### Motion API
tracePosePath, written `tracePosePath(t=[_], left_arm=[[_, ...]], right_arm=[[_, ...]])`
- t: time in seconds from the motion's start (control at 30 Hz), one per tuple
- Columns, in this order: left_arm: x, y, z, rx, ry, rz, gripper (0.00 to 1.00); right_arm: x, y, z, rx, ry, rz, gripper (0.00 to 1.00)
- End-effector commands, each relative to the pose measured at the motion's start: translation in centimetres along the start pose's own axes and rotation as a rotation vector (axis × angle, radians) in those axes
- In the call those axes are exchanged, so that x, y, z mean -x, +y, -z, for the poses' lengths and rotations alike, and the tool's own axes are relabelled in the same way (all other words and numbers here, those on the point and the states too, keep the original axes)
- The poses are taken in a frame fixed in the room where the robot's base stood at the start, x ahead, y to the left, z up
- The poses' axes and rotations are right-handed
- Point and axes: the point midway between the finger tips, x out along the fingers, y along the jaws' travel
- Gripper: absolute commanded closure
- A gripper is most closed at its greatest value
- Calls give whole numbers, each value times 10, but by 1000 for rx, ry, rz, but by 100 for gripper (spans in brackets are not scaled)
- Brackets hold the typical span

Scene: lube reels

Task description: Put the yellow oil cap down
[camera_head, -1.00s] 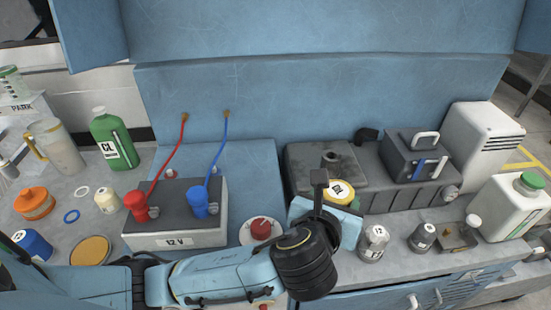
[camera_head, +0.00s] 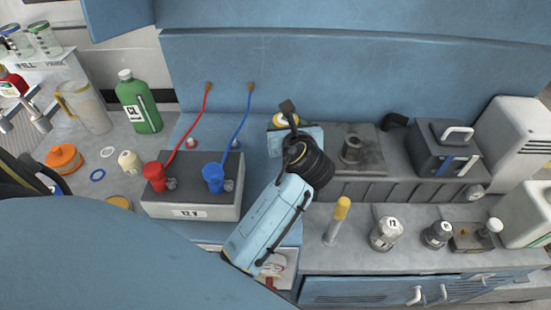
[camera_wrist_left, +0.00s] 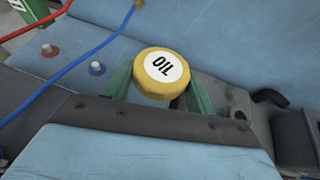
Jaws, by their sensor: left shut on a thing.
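The yellow oil cap (camera_wrist_left: 163,73) has a white top marked OIL. It sits between the two green fingers of my left gripper (camera_wrist_left: 158,92) in the left wrist view. In the head view the cap (camera_head: 280,122) shows partly behind my left gripper (camera_head: 288,126), which is shut on it. The gripper is left of the dark metal block with an open round filler neck (camera_head: 352,149), near the blue back panel. How high the cap is above the surface below it is hard to tell. My right gripper is out of view.
A 12 V battery (camera_head: 192,212) with red and blue cables stands to the left. A toolbox-like dark case (camera_head: 441,147) sits to the right. A green bottle (camera_head: 139,105) stands far left.

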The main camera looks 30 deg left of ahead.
Motion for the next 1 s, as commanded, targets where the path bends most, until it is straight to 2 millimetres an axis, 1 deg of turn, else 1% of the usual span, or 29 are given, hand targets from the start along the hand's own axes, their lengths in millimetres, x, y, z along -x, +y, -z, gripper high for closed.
tracePosePath(t=[0.03,0.1,0.17,0.23,0.4,0.5,0.67,0.9,1.0], left_arm=[[-4,8,6,7,5,-23,66],[-9,17,12,19,3,-44,66],[-12,21,16,23,1,-54,66],[-16,24,25,25,2,-63,66],[-30,25,56,24,0,-63,66],[-35,25,70,25,-1,-62,66],[-39,25,79,27,-1,-62,66],[-51,25,108,26,0,-62,66],[-52,25,110,28,-2,-61,66]], right_arm=[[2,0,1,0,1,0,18],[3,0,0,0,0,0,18],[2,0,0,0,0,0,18],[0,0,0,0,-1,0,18],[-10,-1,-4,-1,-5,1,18],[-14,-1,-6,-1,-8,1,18],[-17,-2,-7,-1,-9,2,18],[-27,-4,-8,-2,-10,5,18],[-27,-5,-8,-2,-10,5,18]])
